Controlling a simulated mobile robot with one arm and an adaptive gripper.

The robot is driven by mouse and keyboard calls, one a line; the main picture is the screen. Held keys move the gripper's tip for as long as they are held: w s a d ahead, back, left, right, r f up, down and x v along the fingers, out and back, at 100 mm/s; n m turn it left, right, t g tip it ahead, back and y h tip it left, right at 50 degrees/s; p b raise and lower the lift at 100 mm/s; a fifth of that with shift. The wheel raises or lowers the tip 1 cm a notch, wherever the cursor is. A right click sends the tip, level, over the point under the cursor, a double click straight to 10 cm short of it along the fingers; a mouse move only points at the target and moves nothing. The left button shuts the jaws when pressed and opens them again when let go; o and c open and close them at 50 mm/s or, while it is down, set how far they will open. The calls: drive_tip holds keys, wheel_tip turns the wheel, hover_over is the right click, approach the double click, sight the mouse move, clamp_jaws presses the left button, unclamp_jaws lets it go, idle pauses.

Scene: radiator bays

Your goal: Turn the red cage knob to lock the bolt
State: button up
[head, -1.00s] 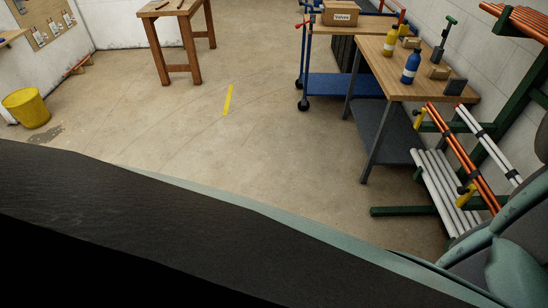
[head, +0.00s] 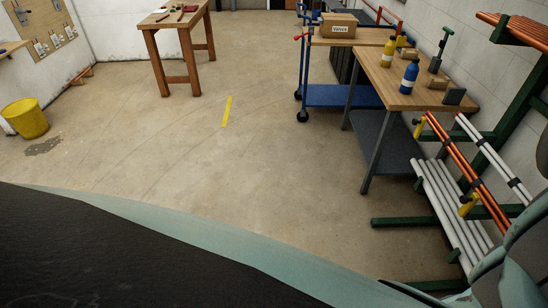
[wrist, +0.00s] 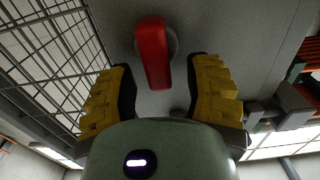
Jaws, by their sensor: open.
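The red knob (wrist: 153,55) shows at the top middle of the wrist view. It is an elongated red handle on a round grey base, mounted on a grey panel (wrist: 220,25). My gripper (wrist: 163,75) is open, with one yellow-padded finger to the left of the knob and one to the right. The knob's lower end lies between the fingertips in the picture, with a gap on both sides. I cannot tell how deep the fingers reach around it. The bolt is not clearly visible. The head view does not show the knob or the gripper.
Wire mesh (wrist: 50,60) lies left of the panel in the wrist view. In the head view, a workbench (head: 425,88) with bottles, a blue trolley (head: 340,95) and a pipe rack (head: 400,221) stand at right. A wooden table (head: 168,20) stands at the back. The middle floor is clear.

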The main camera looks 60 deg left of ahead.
drive_tip(key=shift+w+d, duration=0.15)
clamp_jaws()
idle(0.5)
